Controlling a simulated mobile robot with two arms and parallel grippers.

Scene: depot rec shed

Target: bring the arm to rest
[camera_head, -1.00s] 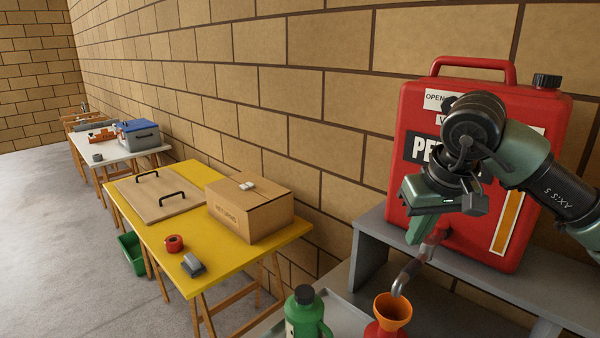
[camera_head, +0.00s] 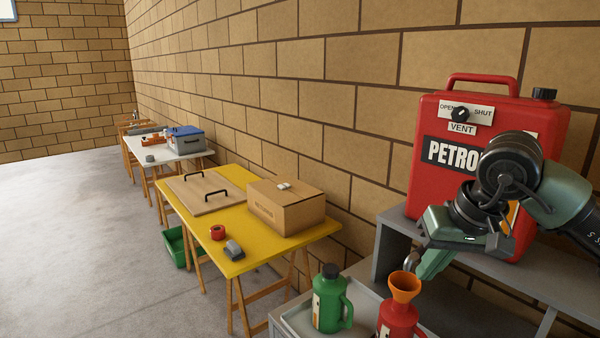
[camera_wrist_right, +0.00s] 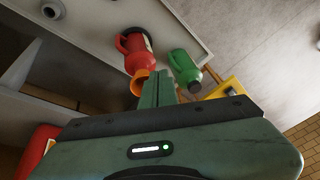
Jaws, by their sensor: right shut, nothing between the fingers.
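My right arm comes in from the right in the head view and bends in front of the red petrol container (camera_head: 436,190). My right gripper (camera_head: 428,272) is shut and empty. Its green fingers point down and to the left, close to the grey shelf's edge in the picture. In the right wrist view the two fingers (camera_wrist_right: 158,84) lie together with nothing between them. They overlap the orange funnel's edge there, and I cannot tell how near they are to it. My left gripper is in neither view.
An orange funnel (camera_head: 404,286) sits in a red jug (camera_head: 397,318). A green jug (camera_head: 327,306) stands left of it on a grey tray (camera_head: 297,318). The container stands on a grey shelf (camera_head: 397,228). A yellow table (camera_head: 235,262) with a cardboard box (camera_head: 290,210) stands farther left, beside open floor.

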